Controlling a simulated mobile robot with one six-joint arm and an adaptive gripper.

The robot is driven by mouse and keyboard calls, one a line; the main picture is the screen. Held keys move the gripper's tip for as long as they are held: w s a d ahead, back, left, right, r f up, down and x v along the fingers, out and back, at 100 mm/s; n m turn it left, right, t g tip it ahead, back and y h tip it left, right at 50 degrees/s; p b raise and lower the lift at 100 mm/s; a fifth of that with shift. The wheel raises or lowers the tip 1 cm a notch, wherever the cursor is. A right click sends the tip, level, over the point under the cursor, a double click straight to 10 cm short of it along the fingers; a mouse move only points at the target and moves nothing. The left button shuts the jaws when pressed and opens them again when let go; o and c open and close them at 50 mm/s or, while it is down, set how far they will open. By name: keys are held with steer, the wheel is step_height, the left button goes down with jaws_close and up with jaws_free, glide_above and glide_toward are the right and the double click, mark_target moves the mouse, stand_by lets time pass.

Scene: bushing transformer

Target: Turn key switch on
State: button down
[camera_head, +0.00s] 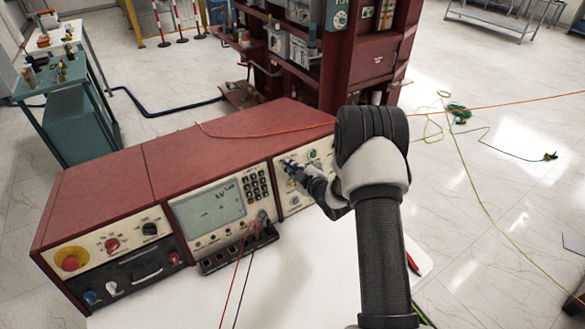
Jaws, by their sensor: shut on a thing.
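A red-topped test console (190,150) stands on a white table, its control panels facing me. My arm reaches from the lower right to the console's right-hand panel (318,165). My gripper (290,168) is at the upper left of that panel, with its fingers closed at the panel face. The key switch is not clearly visible; the fingers cover the spot where they grip. A green button (312,154) shows just right of the fingers. My wrist hides the panel's lower right part.
The console also has a display (210,208), a keypad (256,186) and a red emergency button (71,262). Red and black leads hang from its front. The white table top (290,285) is mostly bare. A tall red rack (350,60) stands behind; cables lie on the floor.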

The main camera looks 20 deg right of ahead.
stand_by(0.4)
steer(key=m, duration=0.3)
steer(key=shift+d+m+b, duration=0.1)
steer(key=shift+m+b, duration=0.25)
steer(key=shift+m, duration=0.05)
steer(key=m, duration=0.4)
steer(key=shift+d+y, duration=0.1)
steer(key=shift+y, duration=0.3)
steer(key=m, duration=0.4)
steer(key=shift+m+p, duration=0.3)
steer(key=shift+p, duration=0.1)
steer(key=m+p, duration=0.1)
steer(key=m, duration=0.3)
steer(key=shift+w+d+m+y, duration=0.1)
steer(key=shift+d+m+y, duration=0.05)
steer(key=shift+m+y, duration=0.2)
steer(key=c, duration=1.8)
jaws_free()
